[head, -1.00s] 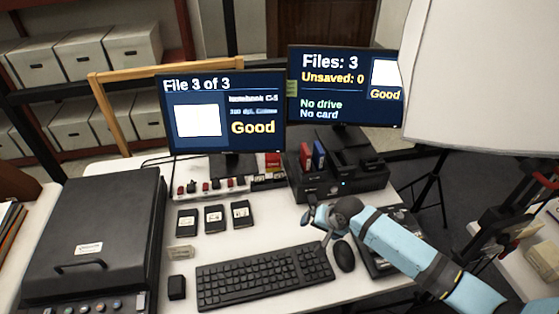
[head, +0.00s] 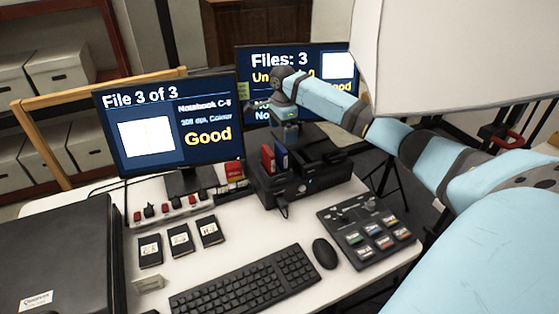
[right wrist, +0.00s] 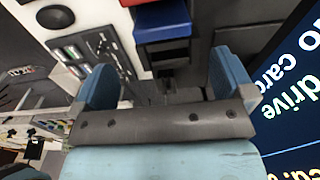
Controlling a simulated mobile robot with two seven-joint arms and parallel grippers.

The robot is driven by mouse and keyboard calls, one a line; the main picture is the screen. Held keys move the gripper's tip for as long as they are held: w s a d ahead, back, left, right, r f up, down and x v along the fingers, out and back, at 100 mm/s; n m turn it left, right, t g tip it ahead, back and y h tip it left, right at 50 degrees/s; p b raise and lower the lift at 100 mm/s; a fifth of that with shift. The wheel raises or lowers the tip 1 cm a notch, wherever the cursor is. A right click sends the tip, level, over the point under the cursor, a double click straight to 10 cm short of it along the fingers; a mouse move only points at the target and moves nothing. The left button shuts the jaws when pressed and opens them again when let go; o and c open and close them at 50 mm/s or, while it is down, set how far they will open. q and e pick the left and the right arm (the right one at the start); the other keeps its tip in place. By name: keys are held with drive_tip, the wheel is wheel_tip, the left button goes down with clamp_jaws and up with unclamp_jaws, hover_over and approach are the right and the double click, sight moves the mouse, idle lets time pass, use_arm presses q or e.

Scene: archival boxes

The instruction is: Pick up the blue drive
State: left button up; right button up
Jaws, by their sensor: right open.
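The blue drive (head: 281,156) stands upright in the black dock (head: 300,182), beside the red drive (head: 267,160). My right gripper (head: 288,133) is above and just behind the two drives, pointing down, with the right screen behind it. In the right wrist view my right gripper (right wrist: 163,78) is open, its two blue fingers wide apart and nothing between them. The blue drive (right wrist: 162,32) is ahead of the fingers there, near the top, with the red drive (right wrist: 158,4) beyond it at the picture edge. My left gripper is not in view.
The left screen (head: 168,124) and a strip of small connectors (head: 170,207) stand left of the dock. Several black cards (head: 180,240), a keyboard (head: 245,285), a mouse (head: 325,253) and a button panel (head: 370,232) lie on the white desk. A large white panel (head: 455,50) hangs at upper right.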

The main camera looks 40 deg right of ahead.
sight(281, 147)
wheel_tip(281, 147, down, 3)
drive_tip(key=shift+d, duration=0.1)
drive_tip(key=shift+w+a+f, duration=0.1)
drive_tip(key=shift+a+f, duration=0.05)
drive_tip(key=shift+f, duration=1.45)
drive_tip(key=shift+w+a+f, duration=0.1)
drive_tip(key=shift+f, duration=1.45)
drive_tip(key=shift+c, duration=0.2)
